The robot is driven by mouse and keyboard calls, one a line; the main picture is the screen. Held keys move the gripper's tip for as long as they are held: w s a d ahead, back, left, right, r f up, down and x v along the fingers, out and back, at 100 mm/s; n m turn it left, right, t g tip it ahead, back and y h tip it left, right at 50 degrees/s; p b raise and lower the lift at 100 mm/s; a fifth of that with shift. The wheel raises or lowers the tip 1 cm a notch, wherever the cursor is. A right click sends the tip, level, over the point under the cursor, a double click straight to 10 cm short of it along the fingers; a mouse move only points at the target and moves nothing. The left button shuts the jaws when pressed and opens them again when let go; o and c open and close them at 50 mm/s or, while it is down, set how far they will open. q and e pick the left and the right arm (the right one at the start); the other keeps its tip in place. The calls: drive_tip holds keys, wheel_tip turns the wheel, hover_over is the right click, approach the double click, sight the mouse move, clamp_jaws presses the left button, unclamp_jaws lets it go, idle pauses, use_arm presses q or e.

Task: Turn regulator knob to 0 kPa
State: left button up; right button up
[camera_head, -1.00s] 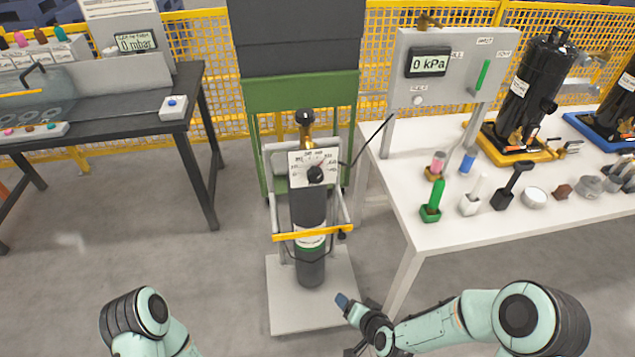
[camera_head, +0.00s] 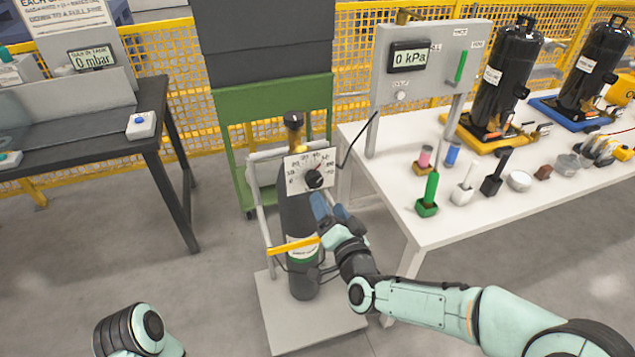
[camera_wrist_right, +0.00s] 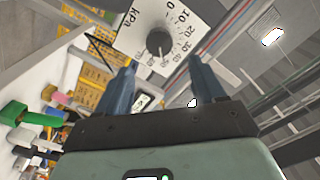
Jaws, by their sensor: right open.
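The regulator knob (camera_head: 314,179) is black and round, on a white dial plate (camera_head: 297,172) with numbers, at the top of a dark gas cylinder (camera_head: 297,215). In the right wrist view the knob (camera_wrist_right: 159,43) and the dial marked kPa (camera_wrist_right: 180,25) lie beyond my fingertips. My right gripper (camera_head: 334,204) is open and empty, just below and in front of the knob, apart from it. Its two blue fingers (camera_wrist_right: 160,75) spread to either side below the knob in the wrist view. My left gripper is out of view. A panel display (camera_head: 409,57) reads 0 kPa.
The cylinder stands on a grey trolley base (camera_head: 275,325) with a yellow bar (camera_head: 293,246). A white table (camera_head: 455,222) with small tools and black tanks (camera_head: 503,80) is at right. A dark bench (camera_head: 150,150) is at left. A black lever or hose runs right of the dial.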

sight(316, 182)
drive_tip(key=p+x, duration=0.1)
drive_tip(key=x, duration=0.8)
drive_tip(key=shift+s+f, duration=0.1)
drive_tip(key=c, duration=1.1)
